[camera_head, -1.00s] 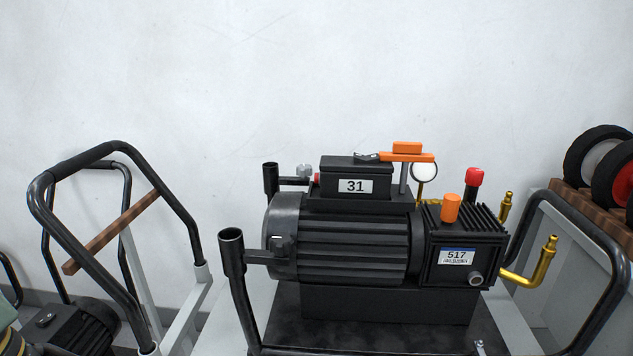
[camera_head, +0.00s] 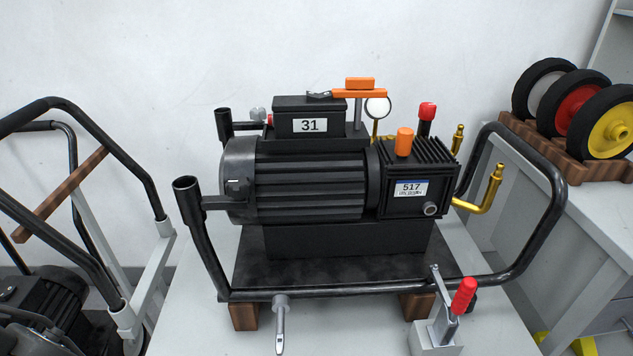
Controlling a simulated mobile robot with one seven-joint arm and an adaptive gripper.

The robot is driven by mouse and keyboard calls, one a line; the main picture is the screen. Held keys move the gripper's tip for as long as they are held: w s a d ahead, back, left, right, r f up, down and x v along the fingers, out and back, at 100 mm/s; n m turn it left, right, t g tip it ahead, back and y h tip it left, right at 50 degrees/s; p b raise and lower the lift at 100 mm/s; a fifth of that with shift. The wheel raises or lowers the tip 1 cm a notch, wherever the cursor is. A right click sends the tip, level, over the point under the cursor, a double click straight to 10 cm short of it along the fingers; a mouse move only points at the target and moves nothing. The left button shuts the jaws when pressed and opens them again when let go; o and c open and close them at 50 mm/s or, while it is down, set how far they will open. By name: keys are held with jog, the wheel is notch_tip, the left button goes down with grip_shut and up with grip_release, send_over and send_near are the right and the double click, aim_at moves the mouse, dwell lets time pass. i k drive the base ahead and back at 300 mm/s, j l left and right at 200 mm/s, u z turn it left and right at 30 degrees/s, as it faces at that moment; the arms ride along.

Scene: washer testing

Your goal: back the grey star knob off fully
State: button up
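A small grey knob (camera_head: 258,115), which looks like the star knob, shows at the back left of the pump, beside the left end of the black box labelled 31 (camera_head: 310,119). A black bar runs from it to the upright black tube socket (camera_head: 223,124) at the left. It is small here, and its thread is not clear. The black ribbed motor (camera_head: 300,185) stands below and in front of it. My gripper is not in view.
The pump sits on a dark plate (camera_head: 345,273) inside a black tube frame on a light table. A red-handled clamp (camera_head: 453,306) and a grey T-shaped pin (camera_head: 280,322) are at the front. Coloured wheels (camera_head: 590,118) stand at right; a trolley (camera_head: 110,220) stands at left.

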aim_at(257, 113)
jog(key=i+j, duration=0.15)
jog(key=i, duration=0.2)
jog(key=i+j, duration=0.2)
jog(key=i, duration=0.15)
jog(key=i+l, duration=0.35)
jog(key=l, duration=0.2)
